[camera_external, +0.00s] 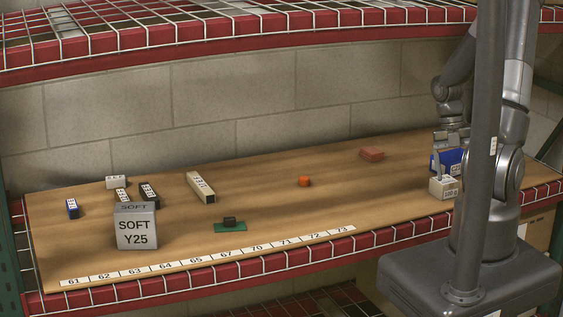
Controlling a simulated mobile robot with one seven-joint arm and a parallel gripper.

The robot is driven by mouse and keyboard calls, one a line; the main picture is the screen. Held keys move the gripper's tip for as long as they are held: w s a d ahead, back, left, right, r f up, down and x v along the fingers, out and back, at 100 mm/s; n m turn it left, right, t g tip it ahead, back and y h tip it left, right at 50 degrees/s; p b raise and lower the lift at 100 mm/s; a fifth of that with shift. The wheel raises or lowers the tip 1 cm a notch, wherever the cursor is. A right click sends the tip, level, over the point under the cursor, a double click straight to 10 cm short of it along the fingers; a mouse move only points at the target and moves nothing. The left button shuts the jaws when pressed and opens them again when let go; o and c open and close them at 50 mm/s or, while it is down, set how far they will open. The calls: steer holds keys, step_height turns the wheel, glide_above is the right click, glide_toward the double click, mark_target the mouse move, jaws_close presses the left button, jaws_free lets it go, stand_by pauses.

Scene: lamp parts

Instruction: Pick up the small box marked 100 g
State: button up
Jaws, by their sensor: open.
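The small cream box marked 100 g (438,187) stands near the right end of the wooden shelf board, left of my column. Its right side is close to my arm in the picture. My gripper (451,128) points down above and behind it, over a blue item (447,160) and a grey item with a label. My gripper is open; its fingertips are small and partly hidden, and I cannot tell how far it is from the box.
A grey box marked SOFT Y25 (136,228), several small dark and cream blocks, a green plate (230,227), an orange piece (304,181) and a red brick (371,154) sit on the board (330,205). A wire shelf (250,28) hangs above. The middle right is clear.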

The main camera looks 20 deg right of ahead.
steer(key=w+d+n+t, duration=0.2)
steer(key=w+n, duration=0.3)
steer(key=w, duration=0.1)
steer(key=n+t, duration=0.1)
steer(key=n, duration=0.2)
glide_toward(445, 180)
steer(key=shift+s+d+y, duration=0.25)
steer(key=shift+d+y, duration=0.05)
steer(key=shift+d, duration=0.35)
steer(key=shift+w+d+f, duration=0.1)
steer(key=shift+f, duration=0.1)
step_height(445, 180, down, 5)
steer(key=shift+f, duration=0.1)
steer(key=shift+w+a+f, duration=0.1)
steer(key=shift+a+f, duration=0.1)
steer(key=shift+f, duration=1.05)
steer(key=shift+w+a+f, duration=0.1)
steer(key=shift+a+f, duration=0.1)
steer(key=shift+f, duration=1.05)
steer(key=shift+c, duration=0.5)
steer(key=c, duration=1)
